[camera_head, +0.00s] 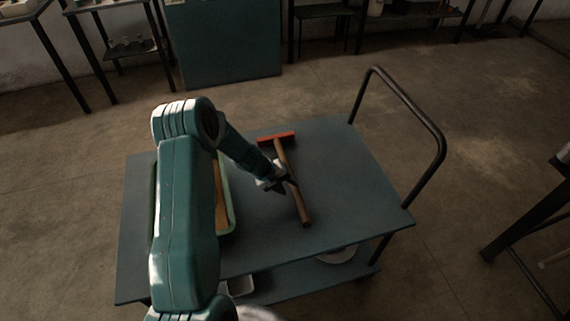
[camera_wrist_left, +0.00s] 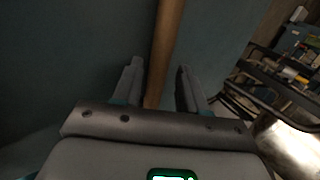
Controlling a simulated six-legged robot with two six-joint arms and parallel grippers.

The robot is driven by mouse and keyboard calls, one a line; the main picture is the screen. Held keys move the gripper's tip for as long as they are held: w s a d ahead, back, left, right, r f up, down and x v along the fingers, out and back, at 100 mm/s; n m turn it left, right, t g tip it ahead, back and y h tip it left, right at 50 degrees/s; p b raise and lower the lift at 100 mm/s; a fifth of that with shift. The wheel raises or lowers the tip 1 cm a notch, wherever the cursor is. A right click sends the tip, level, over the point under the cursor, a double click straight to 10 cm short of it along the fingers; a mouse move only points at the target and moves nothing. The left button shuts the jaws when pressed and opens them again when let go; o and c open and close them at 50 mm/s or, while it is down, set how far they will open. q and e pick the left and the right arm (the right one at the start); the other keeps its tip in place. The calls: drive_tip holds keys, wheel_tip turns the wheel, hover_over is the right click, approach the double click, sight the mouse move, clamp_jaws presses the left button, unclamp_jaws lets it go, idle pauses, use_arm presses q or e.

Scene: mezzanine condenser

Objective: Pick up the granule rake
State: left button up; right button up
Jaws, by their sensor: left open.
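The granule rake (camera_head: 303,209) lies on the blue-grey top of a cart (camera_head: 345,165), with an orange-red head at its far end and a brown wooden handle toward the near side. My left gripper (camera_head: 284,184) is over the handle and hides part of it. In the left wrist view the handle (camera_wrist_left: 165,50) runs between the two open fingers of the gripper (camera_wrist_left: 158,85). I cannot tell whether the fingers touch it. My right gripper is in neither view.
A green-rimmed tray (camera_head: 229,205) stands on the cart left of the rake, partly hidden by my left arm. The cart's dark push handle (camera_head: 412,110) rises at the right. A lower shelf (camera_head: 290,283) holds a round pale dish (camera_head: 338,255). The cart top right of the rake is clear.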

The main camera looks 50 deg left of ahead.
sight(293, 188)
use_arm(q)
drive_tip(key=x, duration=0.4)
drive_tip(key=shift+w+a, duration=0.1)
clamp_jaws()
drive_tip(key=shift+r, duration=0.1)
